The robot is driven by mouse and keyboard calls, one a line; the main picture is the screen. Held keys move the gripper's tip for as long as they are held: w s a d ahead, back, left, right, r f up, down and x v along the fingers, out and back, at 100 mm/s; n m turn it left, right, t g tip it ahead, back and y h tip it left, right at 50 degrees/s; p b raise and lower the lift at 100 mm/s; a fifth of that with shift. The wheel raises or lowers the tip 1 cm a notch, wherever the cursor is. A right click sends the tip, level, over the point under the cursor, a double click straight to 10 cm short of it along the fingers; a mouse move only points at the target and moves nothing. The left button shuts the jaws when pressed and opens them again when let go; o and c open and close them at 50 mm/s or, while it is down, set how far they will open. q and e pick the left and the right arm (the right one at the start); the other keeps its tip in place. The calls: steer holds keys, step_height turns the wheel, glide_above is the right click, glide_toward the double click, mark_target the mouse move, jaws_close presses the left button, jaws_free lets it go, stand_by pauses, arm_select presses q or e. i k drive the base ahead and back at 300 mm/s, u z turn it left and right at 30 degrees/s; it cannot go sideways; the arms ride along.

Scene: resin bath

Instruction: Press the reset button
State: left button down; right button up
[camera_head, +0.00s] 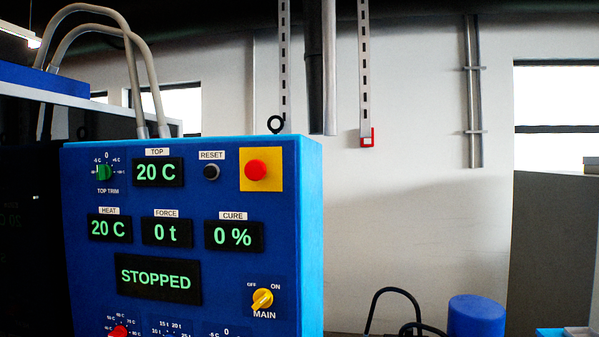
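The reset button (211,172) is a small round black button under a white "RESET" label (211,155). It sits in the upper part of a blue control panel (200,260) at the left of the head view. The "STOPPED" display (157,280) is lit in green. The other displays read 20 C for top and heat, 0 t for force and 0 % for cure. Neither of my grippers shows in this view.
A red mushroom button (256,170) on a yellow plate (275,184) is just right of the reset button. A green trim knob (104,172), a yellow main switch (262,299) and a red knob (119,332) are also on the panel. A blue cylinder (477,318) stands lower right.

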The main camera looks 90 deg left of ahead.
mark_target(210, 171)
steer(key=u, duration=0.05)
steer(key=k, duration=1.35)
steer(key=u, duration=0.8)
